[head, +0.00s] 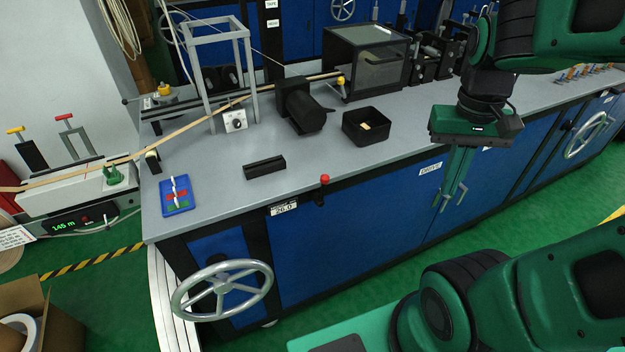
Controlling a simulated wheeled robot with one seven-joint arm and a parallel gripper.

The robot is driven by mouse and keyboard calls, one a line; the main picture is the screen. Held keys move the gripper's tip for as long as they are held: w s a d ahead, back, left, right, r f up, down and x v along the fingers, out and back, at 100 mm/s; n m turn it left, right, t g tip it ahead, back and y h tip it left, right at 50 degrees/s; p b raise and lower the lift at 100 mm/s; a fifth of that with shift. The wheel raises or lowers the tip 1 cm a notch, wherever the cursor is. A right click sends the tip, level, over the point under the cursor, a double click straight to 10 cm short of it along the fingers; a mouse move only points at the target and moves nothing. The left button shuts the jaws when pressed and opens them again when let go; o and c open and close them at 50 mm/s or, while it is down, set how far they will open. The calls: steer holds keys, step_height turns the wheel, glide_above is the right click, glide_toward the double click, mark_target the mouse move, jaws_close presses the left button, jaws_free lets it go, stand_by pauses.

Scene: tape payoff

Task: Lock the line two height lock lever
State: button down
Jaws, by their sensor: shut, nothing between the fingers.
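A lever with a red ball knob (324,180) stands at the front edge of the near bench, beside a small label reading 26.0 (284,209). Its dark stem hangs over the blue front. I cannot tell from the picture whether it is locked, or which line it belongs to. My gripper (453,194) points down in front of the bench's blue front, to the right of the lever and well apart from it. It is shut and empty. No line two marking is readable.
A spoked handwheel (222,290) is below the bench's left end; another (585,136) is far right. On the bench are a black bin (367,126), a dark block (264,168) and a blue tray (177,195).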

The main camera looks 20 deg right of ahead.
steer(key=w+a+r+n+h, duration=0.1)
steer(key=w+a+r+n, duration=0.1)
steer(key=w+a, duration=0.5)
steer(key=n+h, duration=0.2)
glide_above(323, 191)
steer(key=w+a+f+n, duration=0.1)
steer(key=a, duration=0.9)
steer(key=shift+f, duration=0.1)
steer(key=shift+s+d+f, duration=0.1)
steer(key=shift+d+f, duration=1.15)
steer(key=shift+f, duration=0.4)
steer(key=shift+w+d+f, duration=0.1)
steer(key=shift+d+f, duration=1.1)
steer(key=shift+f, duration=0.45)
steer(key=shift+s+d+f, duration=0.1)
steer(key=shift+d+f, duration=1.15)
steer(key=shift+f, duration=0.4)
steer(key=shift+n, duration=0.3)
